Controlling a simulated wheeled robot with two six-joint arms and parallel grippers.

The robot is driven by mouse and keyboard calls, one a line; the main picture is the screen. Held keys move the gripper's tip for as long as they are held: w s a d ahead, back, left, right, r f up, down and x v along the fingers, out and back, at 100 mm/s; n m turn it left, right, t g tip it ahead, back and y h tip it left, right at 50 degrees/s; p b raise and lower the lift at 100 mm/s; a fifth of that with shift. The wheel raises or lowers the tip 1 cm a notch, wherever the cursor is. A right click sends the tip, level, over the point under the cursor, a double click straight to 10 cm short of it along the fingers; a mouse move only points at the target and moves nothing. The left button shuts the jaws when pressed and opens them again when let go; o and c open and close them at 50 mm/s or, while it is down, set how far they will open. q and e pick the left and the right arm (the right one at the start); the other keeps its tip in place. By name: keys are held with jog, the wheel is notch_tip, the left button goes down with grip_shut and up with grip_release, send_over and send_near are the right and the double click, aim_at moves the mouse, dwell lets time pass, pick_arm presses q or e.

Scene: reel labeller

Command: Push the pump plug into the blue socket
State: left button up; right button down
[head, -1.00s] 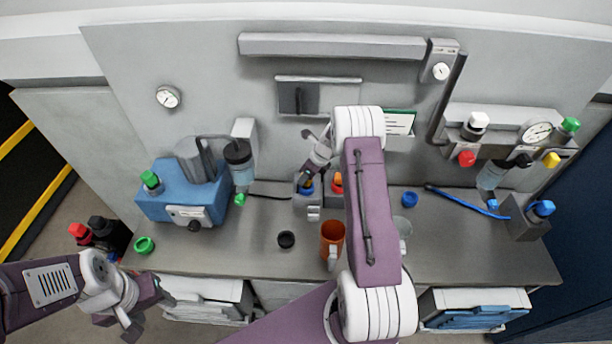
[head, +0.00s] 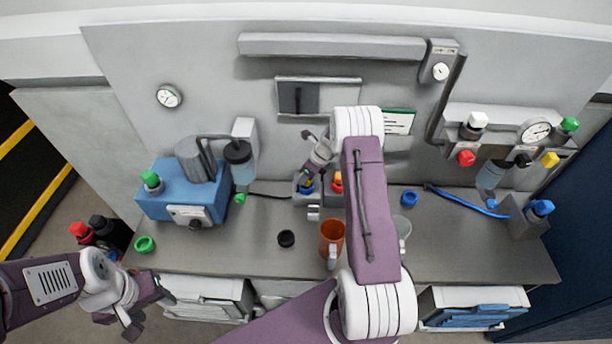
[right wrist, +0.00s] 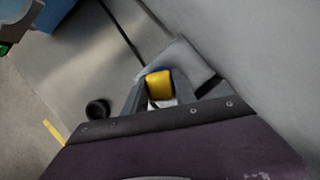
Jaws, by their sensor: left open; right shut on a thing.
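A grey socket block (head: 313,199) stands at the back of the bench, with a blue socket (head: 307,188) on its left and an orange-red one (head: 337,182) on its right. My right gripper (head: 308,181) is shut on the pump plug, at the blue socket. In the right wrist view the yellow plug (right wrist: 159,85) sits between the fingers, with a bit of blue (right wrist: 158,70) showing behind it. How deep the plug sits cannot be told. My left gripper (head: 148,308) is open and empty, off the bench's front left.
The blue pump (head: 182,201) stands at the left. A black cap (head: 286,239), an orange mug (head: 331,240) and a clear mug (head: 402,228) are in front of the block. A blue ring (head: 410,198) lies to the right. My right arm hides part of the bench.

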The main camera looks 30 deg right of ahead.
jog(key=shift+f, duration=0.15)
dwell(0.6)
jog(key=c, duration=0.9)
grip_release()
jog(key=v, duration=0.9)
jog(key=shift+b, duration=0.35)
